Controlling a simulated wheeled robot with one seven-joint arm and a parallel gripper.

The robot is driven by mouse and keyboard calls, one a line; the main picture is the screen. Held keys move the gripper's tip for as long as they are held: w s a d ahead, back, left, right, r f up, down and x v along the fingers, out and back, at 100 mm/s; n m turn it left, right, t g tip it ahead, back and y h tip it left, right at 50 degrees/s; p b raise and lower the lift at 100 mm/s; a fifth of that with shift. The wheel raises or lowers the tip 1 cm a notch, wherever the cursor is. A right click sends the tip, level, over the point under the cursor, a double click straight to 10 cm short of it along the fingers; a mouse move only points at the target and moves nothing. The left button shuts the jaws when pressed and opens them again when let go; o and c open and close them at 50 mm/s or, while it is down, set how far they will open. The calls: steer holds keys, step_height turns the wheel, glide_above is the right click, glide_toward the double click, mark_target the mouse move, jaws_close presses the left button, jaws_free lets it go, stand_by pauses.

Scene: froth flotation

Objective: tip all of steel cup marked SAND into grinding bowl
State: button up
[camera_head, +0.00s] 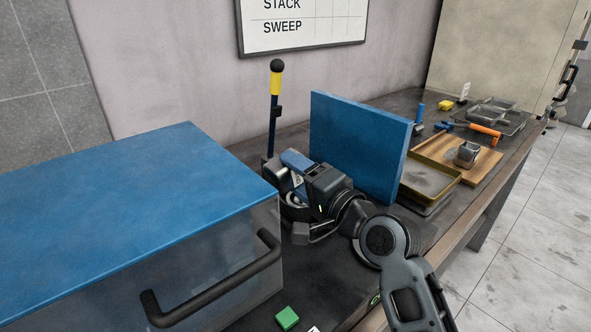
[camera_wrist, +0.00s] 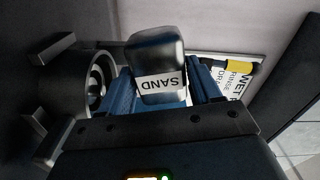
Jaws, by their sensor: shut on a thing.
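My gripper (camera_wrist: 165,90) is shut on the steel cup marked SAND (camera_wrist: 160,55), which sits between its blue fingers. In the wrist view the cup's label is upside down, while the wall sign reads turned sideways, so the cup looks tilted well off upright. The cup's contents are not visible. A dark round bowl, seemingly the grinding bowl (camera_wrist: 98,82), is left of the cup in the wrist view, apart from it in the picture. In the head view my gripper (camera_head: 295,162) is over the dark bowl (camera_head: 293,211), which my arm partly covers.
A large blue-topped box with a black handle (camera_head: 215,280) stands at the left. A blue upright panel (camera_head: 358,145) stands behind my arm. A tray (camera_head: 430,180) and a wooden board (camera_head: 485,165) with another metal cup (camera_head: 467,153) are farther right.

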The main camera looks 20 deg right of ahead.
steer(key=shift+d+r+m+p, duration=0.2)
steer(key=shift+r+m+p, duration=0.25)
steer(key=shift+m+p, duration=0.75)
steer(key=shift+d+m+p, duration=0.1)
steer(key=shift+m+p, duration=0.2)
steer(key=shift+p, duration=0.05)
stand_by(1.9)
